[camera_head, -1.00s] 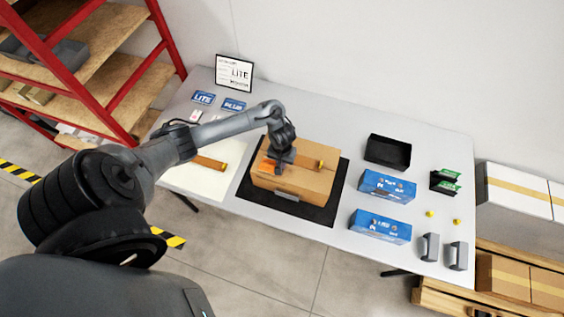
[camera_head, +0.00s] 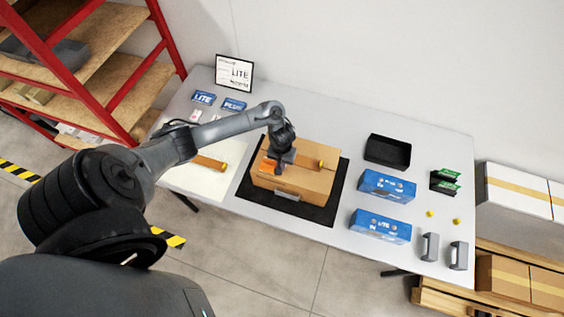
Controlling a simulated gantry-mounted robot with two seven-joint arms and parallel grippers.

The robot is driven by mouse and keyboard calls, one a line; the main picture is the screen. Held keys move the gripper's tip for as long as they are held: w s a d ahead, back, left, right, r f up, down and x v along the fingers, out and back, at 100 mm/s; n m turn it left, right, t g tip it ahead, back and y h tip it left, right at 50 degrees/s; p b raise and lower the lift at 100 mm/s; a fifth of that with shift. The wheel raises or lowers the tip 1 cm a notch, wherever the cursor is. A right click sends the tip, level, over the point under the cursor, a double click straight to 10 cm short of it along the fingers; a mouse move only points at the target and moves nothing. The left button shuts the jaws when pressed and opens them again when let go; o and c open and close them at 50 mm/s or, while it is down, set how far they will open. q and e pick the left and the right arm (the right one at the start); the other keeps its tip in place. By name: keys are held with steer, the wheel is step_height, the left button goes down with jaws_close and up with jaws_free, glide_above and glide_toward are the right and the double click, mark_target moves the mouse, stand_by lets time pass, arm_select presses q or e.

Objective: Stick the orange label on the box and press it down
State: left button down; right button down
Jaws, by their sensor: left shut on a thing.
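The cardboard box (camera_head: 305,182) sits closed on a black mat (camera_head: 326,207) in the middle of the table. An orange label (camera_head: 268,165) shows at the left part of the box top, beside my left gripper. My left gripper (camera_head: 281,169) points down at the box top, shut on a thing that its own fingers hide. I cannot tell whether the label is in the fingers or flat on the cardboard. My right gripper is not in view.
Two blue units (camera_head: 386,186) and a black tray (camera_head: 388,151) stand right of the mat. Grey brackets (camera_head: 430,246), yellow knobs (camera_head: 456,221) and green boards (camera_head: 446,181) lie farther right. A sign (camera_head: 234,73) and blue cards (camera_head: 204,97) are at the back left.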

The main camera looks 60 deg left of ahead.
arm_select(q)
steer(key=c, duration=1.2)
jaws_free()
steer(key=shift+r, duration=0.1)
step_height(320, 180, up, 5)
steer(key=p, duration=0.7)
steer(key=shift+r, duration=0.9)
